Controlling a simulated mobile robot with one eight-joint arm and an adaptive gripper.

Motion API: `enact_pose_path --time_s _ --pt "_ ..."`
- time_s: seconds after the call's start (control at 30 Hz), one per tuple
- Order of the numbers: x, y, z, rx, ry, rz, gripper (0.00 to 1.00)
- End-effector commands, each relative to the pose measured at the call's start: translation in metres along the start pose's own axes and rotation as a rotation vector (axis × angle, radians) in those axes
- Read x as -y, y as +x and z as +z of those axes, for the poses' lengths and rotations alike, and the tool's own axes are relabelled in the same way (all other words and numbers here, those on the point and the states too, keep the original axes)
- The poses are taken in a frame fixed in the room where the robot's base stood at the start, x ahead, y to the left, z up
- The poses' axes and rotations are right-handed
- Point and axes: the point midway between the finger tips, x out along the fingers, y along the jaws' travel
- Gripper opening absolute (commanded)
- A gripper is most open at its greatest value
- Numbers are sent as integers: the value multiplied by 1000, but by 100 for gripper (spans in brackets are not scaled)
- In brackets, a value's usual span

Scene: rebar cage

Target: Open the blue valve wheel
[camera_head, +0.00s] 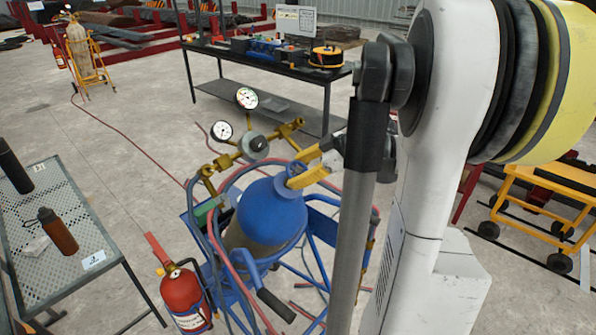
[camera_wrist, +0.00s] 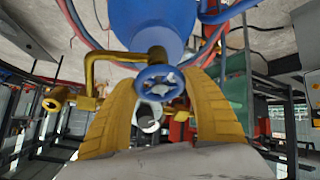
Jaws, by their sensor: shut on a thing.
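The blue valve wheel (camera_wrist: 158,82) is a small spoked handwheel in the middle of the wrist view, below the blue gas cylinder (camera_wrist: 150,25) in that picture. My gripper (camera_wrist: 161,88) has its two yellow fingers on either side of the wheel, shut on it. In the head view my gripper (camera_head: 306,173) is at the top of the blue cylinder (camera_head: 272,212), coming from the right. The wheel itself is hard to make out there, partly hidden by the fingers. Brass piping (camera_wrist: 100,62) leads left from the valve in the wrist view.
Two gauges (camera_head: 245,98) and a regulator (camera_head: 255,147) stand left of my gripper. Hoses loop round the cylinder on its blue cart. A red extinguisher (camera_head: 184,297) and a perforated metal table (camera_head: 95,222) are at the left. A black workbench (camera_head: 225,55) stands behind.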

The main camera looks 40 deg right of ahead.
Motion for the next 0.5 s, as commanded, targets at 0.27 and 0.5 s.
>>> enact_pose_path --time_s 0.27,0.5 --pt "0 0 1 3 -35 -15 28" --pt "0 0 1 3 -37 -16 28"
